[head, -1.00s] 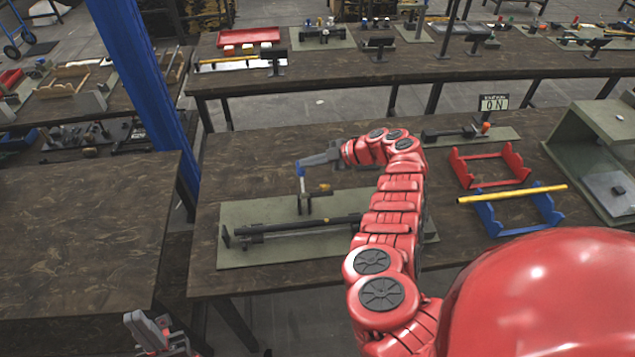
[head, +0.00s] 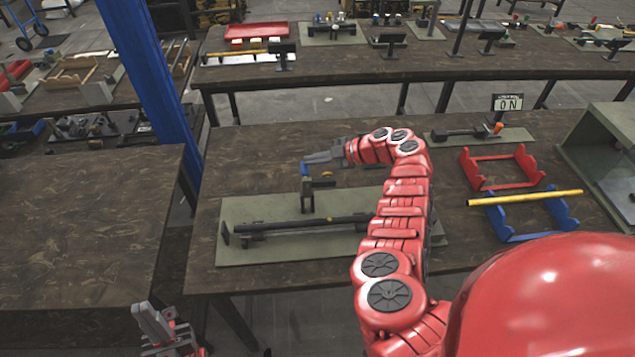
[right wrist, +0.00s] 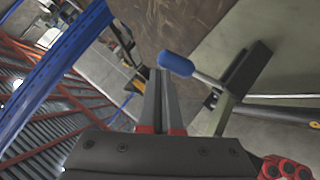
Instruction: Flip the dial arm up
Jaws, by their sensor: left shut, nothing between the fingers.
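The dial arm, a metal rod with a blue grip (head: 304,169), is on a dark post (head: 307,198) that stands on the green plate (head: 345,208). In the right wrist view the blue grip (right wrist: 176,64) lies just right of my fingertips, with its rod running to a dark block (right wrist: 248,68). My right gripper (head: 308,158) is at the blue grip; its fingers (right wrist: 160,72) are together with nothing between them. I cannot tell whether they touch the grip. My left gripper (head: 146,308) is shut and empty, low at the left, away from the plate.
A long dark bar (head: 290,228) lies along the green plate, partly behind my right arm. To the right are a red cradle (head: 500,172), a blue cradle (head: 515,222) with a yellow rod (head: 525,198), and a small sign (head: 508,103). The table is bare left of the plate.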

